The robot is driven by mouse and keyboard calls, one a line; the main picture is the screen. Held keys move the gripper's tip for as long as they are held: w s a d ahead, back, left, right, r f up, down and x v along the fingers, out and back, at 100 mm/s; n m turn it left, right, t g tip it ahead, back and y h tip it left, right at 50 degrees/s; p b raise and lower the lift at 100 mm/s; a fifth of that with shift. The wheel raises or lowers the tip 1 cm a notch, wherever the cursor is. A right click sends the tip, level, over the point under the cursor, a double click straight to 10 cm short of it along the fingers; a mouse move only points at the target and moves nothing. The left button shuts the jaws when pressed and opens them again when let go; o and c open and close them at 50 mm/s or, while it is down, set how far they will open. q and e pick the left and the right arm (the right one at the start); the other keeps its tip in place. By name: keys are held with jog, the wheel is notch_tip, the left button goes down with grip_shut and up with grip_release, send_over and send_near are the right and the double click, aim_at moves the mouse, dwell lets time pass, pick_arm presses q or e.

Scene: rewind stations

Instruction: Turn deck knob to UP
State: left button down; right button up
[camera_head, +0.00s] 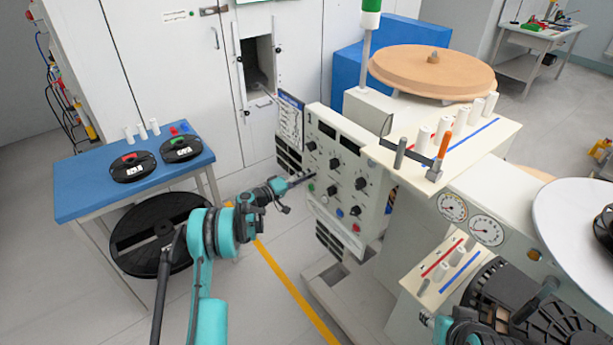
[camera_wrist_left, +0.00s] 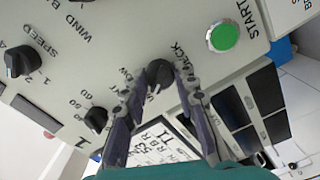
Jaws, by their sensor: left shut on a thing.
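The deck knob (camera_wrist_left: 158,72) is a small black knob on the beige control panel (camera_head: 352,150). In the left wrist view it sits between the two dark fingers of my left gripper (camera_wrist_left: 160,82), which is shut on it. Printed labels beside it are partly covered by the fingers; its exact setting is hard to read. In the head view my left gripper (camera_head: 312,177) reaches the panel's left part, and its tips hide the knob. Part of my right arm shows at the bottom right of the head view; its gripper cannot be made out clearly.
A green START button (camera_wrist_left: 223,37) and a SPEED knob (camera_wrist_left: 22,61) are near the gripped knob, with another black knob (camera_wrist_left: 96,119) close to the left finger. A blue table (camera_head: 85,190) with reels stands left.

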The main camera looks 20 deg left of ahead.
pick_arm(q)
jog(key=c, duration=1.2)
grip_release()
jog(key=v, duration=1.2)
jog(key=s+d+r+m+g+y, duration=0.2)
jog(key=s+d+r+g+y, duration=0.3)
jog(key=s+d+r, duration=0.8)
jog(key=s+f+m+y, duration=0.1)
jog(key=s+y, duration=0.1)
jog(key=s, duration=0.6)
jog(key=s+f+m+g+y, duration=0.1)
jog(key=s+y, duration=0.1)
jog(key=s, duration=0.7)
jog(key=s+m+g+y, duration=0.1)
jog(key=s+y, duration=0.1)
jog(key=s, duration=0.6)
jog(key=shift+s+d+f, duration=0.25)
jog(key=shift+s+f, duration=0.05)
jog(key=shift+f, duration=0.1)
